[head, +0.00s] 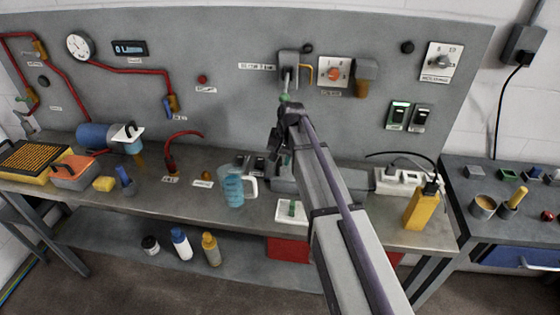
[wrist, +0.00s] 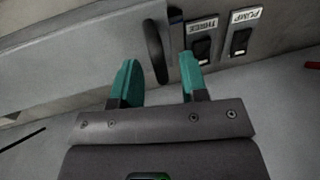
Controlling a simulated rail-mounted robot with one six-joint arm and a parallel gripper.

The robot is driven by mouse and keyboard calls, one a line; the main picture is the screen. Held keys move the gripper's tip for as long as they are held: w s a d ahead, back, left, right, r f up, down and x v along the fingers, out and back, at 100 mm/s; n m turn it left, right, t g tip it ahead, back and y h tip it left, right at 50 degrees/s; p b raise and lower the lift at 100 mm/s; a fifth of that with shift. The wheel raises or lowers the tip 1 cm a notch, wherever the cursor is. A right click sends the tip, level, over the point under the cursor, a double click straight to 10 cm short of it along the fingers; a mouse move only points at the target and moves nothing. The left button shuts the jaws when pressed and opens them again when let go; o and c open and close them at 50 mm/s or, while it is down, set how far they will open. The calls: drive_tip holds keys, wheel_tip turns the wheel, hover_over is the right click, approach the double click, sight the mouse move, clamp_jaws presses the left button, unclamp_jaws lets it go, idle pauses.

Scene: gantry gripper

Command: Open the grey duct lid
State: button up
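The grey duct (head: 352,182) is a long low box on the bench, partly hidden behind my arm in the head view. In the wrist view its plain grey face (wrist: 75,60) runs from the left edge to the upper middle. A black upright handle (wrist: 155,52) stands at its right end. The lid looks shut, but its seam is not clear. My gripper (wrist: 158,72) is open, with its two teal fingers apart. The handle shows between the fingertips; I cannot tell whether they touch it. In the head view my gripper (head: 282,150) is small and dark above the duct's left end.
Two black switches, marked THREE (wrist: 203,48) and PUMP (wrist: 240,42), stand close beside the handle. A blue measuring jug (head: 232,187) is left of the duct. The panel rises behind.

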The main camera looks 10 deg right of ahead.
clamp_jaws()
drive_tip(key=shift+r, duration=0.1)
idle(0.3)
